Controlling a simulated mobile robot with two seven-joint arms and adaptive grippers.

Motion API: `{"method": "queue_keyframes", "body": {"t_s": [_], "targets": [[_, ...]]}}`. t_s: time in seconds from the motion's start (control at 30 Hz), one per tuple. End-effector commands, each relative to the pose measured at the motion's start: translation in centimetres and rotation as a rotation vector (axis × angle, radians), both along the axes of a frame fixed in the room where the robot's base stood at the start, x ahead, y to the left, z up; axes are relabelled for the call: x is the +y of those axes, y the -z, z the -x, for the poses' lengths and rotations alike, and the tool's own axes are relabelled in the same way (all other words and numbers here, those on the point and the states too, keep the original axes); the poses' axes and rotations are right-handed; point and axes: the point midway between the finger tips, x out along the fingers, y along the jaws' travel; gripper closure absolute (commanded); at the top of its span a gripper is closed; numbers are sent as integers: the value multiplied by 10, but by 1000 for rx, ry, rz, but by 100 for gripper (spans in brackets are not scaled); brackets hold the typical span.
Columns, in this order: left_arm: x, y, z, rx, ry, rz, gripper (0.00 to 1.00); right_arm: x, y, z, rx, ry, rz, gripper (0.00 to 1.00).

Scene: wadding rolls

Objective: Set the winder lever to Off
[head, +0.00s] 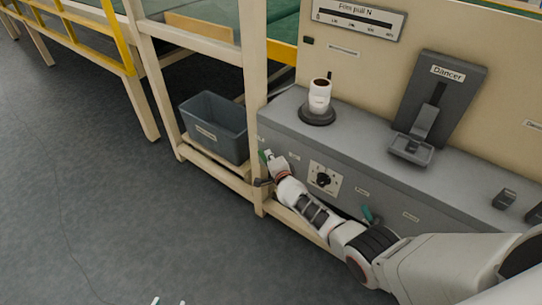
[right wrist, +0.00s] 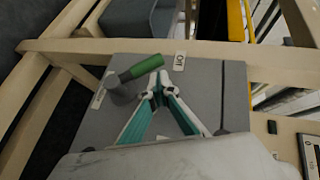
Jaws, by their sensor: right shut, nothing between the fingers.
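The winder lever shows in the right wrist view as a green handle (right wrist: 140,68) on a dark grey round pivot (right wrist: 120,88). The handle points to the upper right, its end close to a white label (right wrist: 179,60) that seems to read Off. A second label (right wrist: 98,98) is left of the pivot. My right gripper (right wrist: 159,78) is shut and empty, its fingertips beside the handle's outer end; I cannot tell if they touch. In the head view my right gripper (head: 269,157) is at the console's left end, partly covering the lever (head: 263,156). My left gripper (head: 168,301) shows only its separated fingertips.
The grey console (head: 290,108) carries a white roll on a stand (head: 319,96) and the Dancer unit (head: 440,100). A knob (head: 323,180) and another green lever (head: 368,214) are on its front. A beige post (head: 254,60) and a grey bin (head: 215,125) are close by.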

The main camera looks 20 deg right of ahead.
Motion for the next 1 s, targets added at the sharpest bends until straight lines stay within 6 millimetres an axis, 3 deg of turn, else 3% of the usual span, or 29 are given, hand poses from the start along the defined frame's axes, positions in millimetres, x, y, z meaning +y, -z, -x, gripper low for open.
{"method": "queue_keyframes", "body": {"t_s": [1.0], "targets": [[2, -2, -4, -10, 0, -5, 60, 7, -1, -8, -1, 0, 0, 100]]}}
